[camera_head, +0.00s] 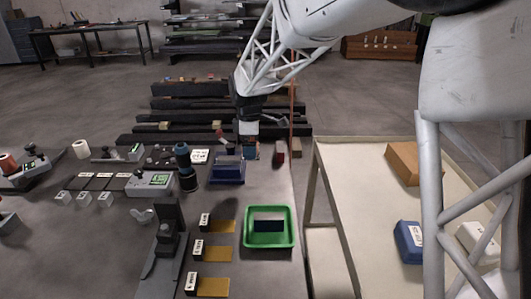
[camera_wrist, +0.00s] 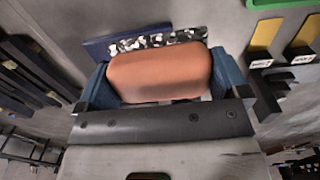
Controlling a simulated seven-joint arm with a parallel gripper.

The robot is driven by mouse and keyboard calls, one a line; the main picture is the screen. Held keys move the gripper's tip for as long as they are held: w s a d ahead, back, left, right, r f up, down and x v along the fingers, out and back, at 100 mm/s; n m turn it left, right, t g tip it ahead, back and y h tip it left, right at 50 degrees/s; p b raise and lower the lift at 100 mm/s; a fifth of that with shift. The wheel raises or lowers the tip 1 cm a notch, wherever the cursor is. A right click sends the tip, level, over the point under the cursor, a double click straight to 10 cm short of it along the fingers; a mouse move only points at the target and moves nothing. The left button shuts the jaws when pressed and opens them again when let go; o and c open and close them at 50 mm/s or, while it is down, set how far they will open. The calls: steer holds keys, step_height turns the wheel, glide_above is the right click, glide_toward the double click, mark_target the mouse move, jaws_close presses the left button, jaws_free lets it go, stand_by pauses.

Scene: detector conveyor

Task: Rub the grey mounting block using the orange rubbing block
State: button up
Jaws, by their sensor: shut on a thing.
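My gripper (camera_head: 251,148) hangs low over the far right part of the grey table. In the wrist view, its blue fingers (camera_wrist: 165,80) are shut on both ends of the orange rubbing block (camera_wrist: 155,76). The block lies level across the jaws. A black-and-white speckled strip (camera_wrist: 128,46) and a dark blue piece (camera_wrist: 97,50) show just beyond it. I cannot tell whether the orange block touches them. I cannot pick out the grey mounting block for certain.
A blue tray (camera_head: 227,178) stands close to the front left of my gripper. A green tray (camera_head: 250,240) is nearer, beside several labelled yellow pads (camera_head: 218,254). Dark rails (camera_head: 190,104) lie behind.

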step_height(320, 180, up, 3)
glide_above(219, 158)
steer(key=shift+f, duration=0.15)
steer(key=shift+f, duration=2.7)
steer(key=shift+w+d+f, duration=0.1)
steer(key=shift+d+f, duration=0.25)
steer(key=shift+f, duration=0.3)
steer(key=shift+d+f, duration=0.35)
steer(key=shift+f, duration=0.25)
steer(key=shift+c, duration=0.3)
steer(key=shift+d, duration=2.8)
steer(key=shift+a, duration=3.4)
steer(key=shift+a+r, duration=0.1)
steer(key=shift+r, duration=0.05)
step_height(219, 158, up, 8)
